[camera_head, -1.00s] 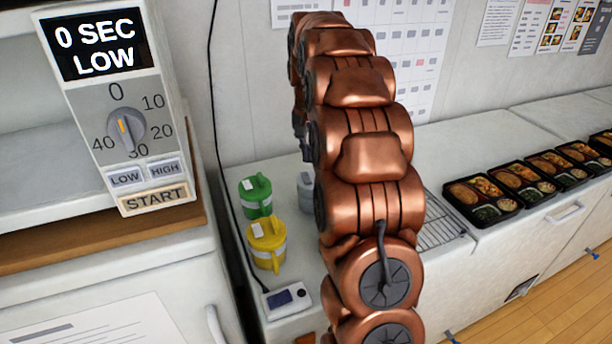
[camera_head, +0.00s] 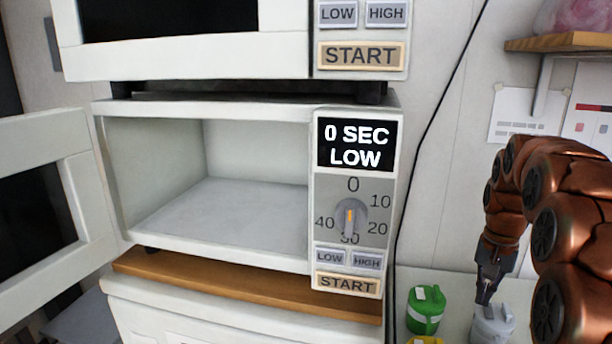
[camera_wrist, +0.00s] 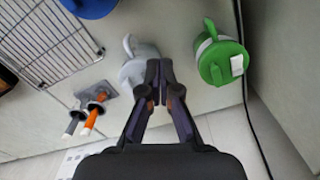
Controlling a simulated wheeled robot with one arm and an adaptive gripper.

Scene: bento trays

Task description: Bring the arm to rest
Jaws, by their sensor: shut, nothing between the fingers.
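My copper arm (camera_head: 570,215) stands at the right of the head view, bent over with its end hanging down. My gripper (camera_head: 484,300) points down just above a grey lidded cup (camera_head: 494,324). In the wrist view my gripper (camera_wrist: 165,68) has its fingertips together with nothing between them. The grey cup (camera_wrist: 138,62) shows beside and partly behind the fingers there. I cannot tell whether they touch it.
A green lidded cup (camera_head: 426,309) stands left of the grey one, with a yellow cup (camera_head: 425,340) in front. An open, empty microwave (camera_head: 205,262) with its door (camera_head: 95,200) swung left fills the middle. A wire rack (camera_wrist: 60,40) shows in the wrist view.

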